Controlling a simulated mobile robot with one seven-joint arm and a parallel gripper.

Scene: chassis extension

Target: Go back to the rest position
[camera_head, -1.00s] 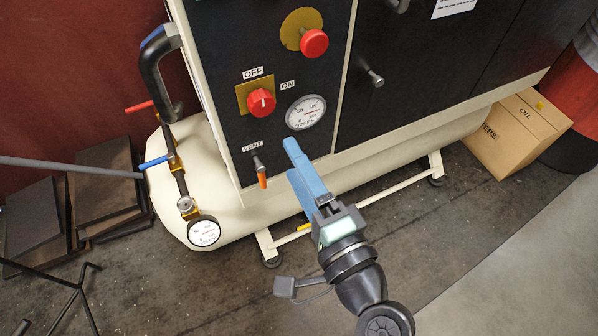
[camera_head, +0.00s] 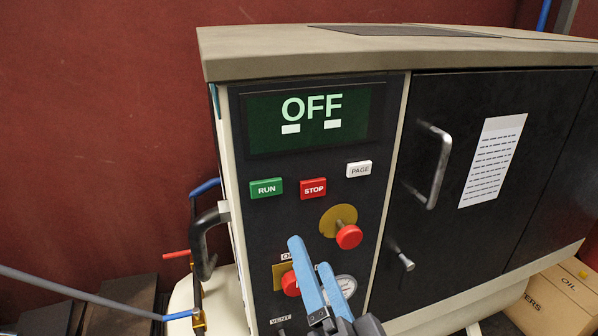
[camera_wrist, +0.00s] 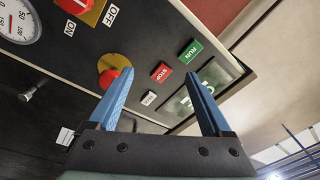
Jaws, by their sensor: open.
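My gripper (camera_head: 312,275) has two blue fingers and is open and empty. In the head view it stands in front of the lower part of a black control panel (camera_head: 250,220), overlapping the red OFF/ON knob (camera_head: 290,284) and part of the gauge (camera_head: 346,286). In the wrist view the open fingers (camera_wrist: 160,92) point towards the panel. The red mushroom button (camera_wrist: 122,76) shows beside the left finger, and the red STOP button (camera_wrist: 161,72) and green RUN button (camera_wrist: 189,52) show between the fingers. The display (camera_head: 310,118) reads OFF.
The cabinet door (camera_head: 470,140) with a handle (camera_head: 440,165) and a paper sheet (camera_head: 492,160) is to the right. A cardboard box (camera_head: 560,298) stands at lower right. A black hose (camera_head: 203,245) and a red-handled valve (camera_head: 175,254) are left of the cabinet.

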